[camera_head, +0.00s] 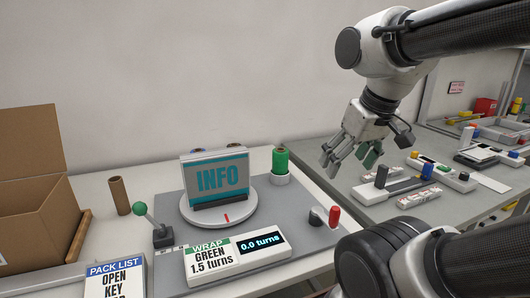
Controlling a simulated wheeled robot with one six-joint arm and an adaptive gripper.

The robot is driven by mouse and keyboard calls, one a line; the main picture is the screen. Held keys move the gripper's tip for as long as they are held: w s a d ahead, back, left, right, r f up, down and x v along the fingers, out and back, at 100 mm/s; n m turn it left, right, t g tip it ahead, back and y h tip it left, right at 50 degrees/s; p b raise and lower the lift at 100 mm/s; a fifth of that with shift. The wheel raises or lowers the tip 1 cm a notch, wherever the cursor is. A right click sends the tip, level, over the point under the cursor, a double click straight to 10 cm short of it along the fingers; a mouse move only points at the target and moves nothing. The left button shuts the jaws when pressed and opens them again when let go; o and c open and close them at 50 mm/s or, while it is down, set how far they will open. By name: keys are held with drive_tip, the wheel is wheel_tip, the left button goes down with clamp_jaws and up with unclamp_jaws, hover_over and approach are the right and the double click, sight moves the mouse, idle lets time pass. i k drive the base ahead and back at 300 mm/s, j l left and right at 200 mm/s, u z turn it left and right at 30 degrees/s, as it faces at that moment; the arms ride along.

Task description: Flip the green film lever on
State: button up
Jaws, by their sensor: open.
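The lever with a green knob (140,209) stands on a dark base at the left front of the grey wrapping station (295,205). Its stick leans up and to the left. A green film roll (281,161) stands upright on a white holder at the back right of the station. My gripper (346,167) is open and empty, fingers pointing down. In the picture it is to the right of the film roll and far from the green-knobbed lever.
A turntable (221,220) bears an INFO box (215,178). In front, a display (261,243) reads "0.0 turns" beside a "WRAP GREEN 1.5 turns" card (211,259). A red-knobbed lever (334,216) is at right. A cardboard tube (119,195) and open carton (35,190) are at left.

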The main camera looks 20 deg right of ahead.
sight(139, 208)
drive_tip(key=j+u, duration=0.15)
drive_tip(key=u, duration=0.2)
drive_tip(key=j+u, duration=0.2)
drive_tip(key=u, duration=0.2)
drive_tip(key=k, duration=0.05)
